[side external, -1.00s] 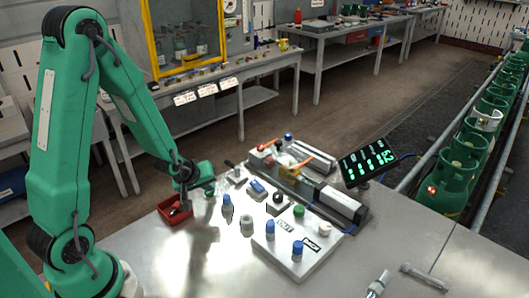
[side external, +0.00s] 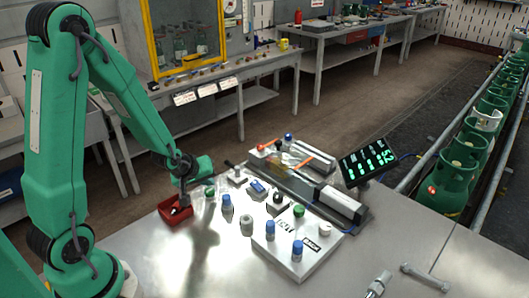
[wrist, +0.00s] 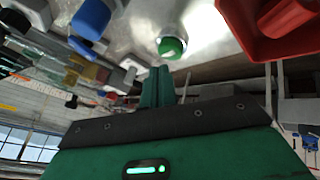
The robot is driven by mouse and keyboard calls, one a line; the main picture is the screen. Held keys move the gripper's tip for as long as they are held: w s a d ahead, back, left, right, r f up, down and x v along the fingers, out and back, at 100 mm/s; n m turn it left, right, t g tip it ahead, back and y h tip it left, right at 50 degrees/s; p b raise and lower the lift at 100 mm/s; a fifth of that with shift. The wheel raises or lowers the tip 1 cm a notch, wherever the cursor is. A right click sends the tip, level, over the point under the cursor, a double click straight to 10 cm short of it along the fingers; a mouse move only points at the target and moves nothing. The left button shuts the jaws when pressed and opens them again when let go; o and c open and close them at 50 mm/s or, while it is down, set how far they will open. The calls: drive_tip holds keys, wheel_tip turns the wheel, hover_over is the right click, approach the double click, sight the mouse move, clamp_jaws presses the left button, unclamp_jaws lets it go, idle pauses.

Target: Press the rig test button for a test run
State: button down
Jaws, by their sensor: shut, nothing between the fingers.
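My gripper (side external: 184,194) is shut and empty. It points down beside the red tray (side external: 176,212) at the left of the bench. A green button (side external: 210,191) sits in a pale housing just right of the gripper. In the wrist view the shut fingers (wrist: 158,76) are just below and left of this green button (wrist: 171,46), with no clear contact. I cannot read a label on it. A second green knob (side external: 298,211) sits on the white board (side external: 282,262) farther right. The test rig (side external: 325,197) with orange levers stands behind the board.
A blue-topped bottle (side external: 227,203) stands right of the green button. A lit display (side external: 367,162) stands right of the rig. The front left bench is clear. Green cylinders (side external: 440,180) line the conveyor.

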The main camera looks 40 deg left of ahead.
sight(209, 193)
drive_tip(key=shift+r, duration=2.5)
drive_tip(key=s+d+r+m+h, duration=0.1)
drive_tip(key=s+d+r+m, duration=0.4)
drive_tip(key=s+r, duration=0.2)
drive_tip(key=s+d+r+m+g+h, duration=0.1)
drive_tip(key=s+d+r+m, duration=0.5)
drive_tip(key=s+r, duration=0.2)
drive_tip(key=shift+d+r, duration=0.3)
drive_tip(key=shift+r, duration=0.35)
idle(0.6)
